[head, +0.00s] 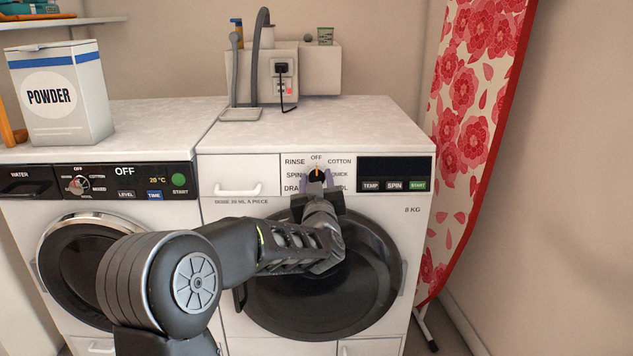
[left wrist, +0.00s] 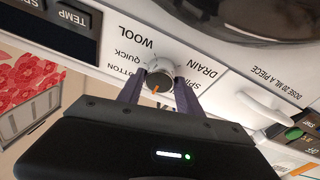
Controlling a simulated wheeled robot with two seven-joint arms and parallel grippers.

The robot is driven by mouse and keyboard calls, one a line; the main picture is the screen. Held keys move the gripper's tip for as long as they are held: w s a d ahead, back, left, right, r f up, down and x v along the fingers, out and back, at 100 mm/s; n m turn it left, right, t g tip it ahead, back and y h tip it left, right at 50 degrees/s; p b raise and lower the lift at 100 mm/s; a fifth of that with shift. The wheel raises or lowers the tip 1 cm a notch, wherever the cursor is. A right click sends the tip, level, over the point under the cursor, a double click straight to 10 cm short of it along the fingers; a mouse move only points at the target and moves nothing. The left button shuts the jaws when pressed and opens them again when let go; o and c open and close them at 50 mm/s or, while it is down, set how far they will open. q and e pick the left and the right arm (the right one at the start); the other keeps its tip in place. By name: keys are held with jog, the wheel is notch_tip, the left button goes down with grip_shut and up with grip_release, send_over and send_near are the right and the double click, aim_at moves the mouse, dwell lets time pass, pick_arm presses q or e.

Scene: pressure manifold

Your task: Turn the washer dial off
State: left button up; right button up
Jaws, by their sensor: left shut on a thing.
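The washer dial (head: 317,173) is a dark round knob with an orange pointer on the white front panel of the right-hand machine (head: 228,172). In the head view its pointer stands upright, toward the printed OFF above it. My left gripper (head: 318,183) reaches up to it from below and is shut on it. In the left wrist view, which is upside down, the dial (left wrist: 158,79) sits between the two purple-grey fingers of the gripper (left wrist: 158,88). The pointer faces toward the gripper body, which hides the OFF label there. My right gripper is not in view.
The black door (head: 375,285) of this machine is behind my left arm. A display with buttons (head: 395,173) is right of the dial. The left-hand machine has its own dial (head: 77,184). A powder box (head: 60,95) stands on top. A floral ironing board (head: 470,130) leans at right.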

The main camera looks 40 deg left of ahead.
pick_arm(q)
jog(key=o, duration=1.4)
jog(key=shift+c, duration=0.2)
jog(key=p+v, duration=0.1)
jog(key=v, duration=0.6)
jog(key=shift+s+d+p, duration=0.25)
jog(key=shift+s+p, duration=0.05)
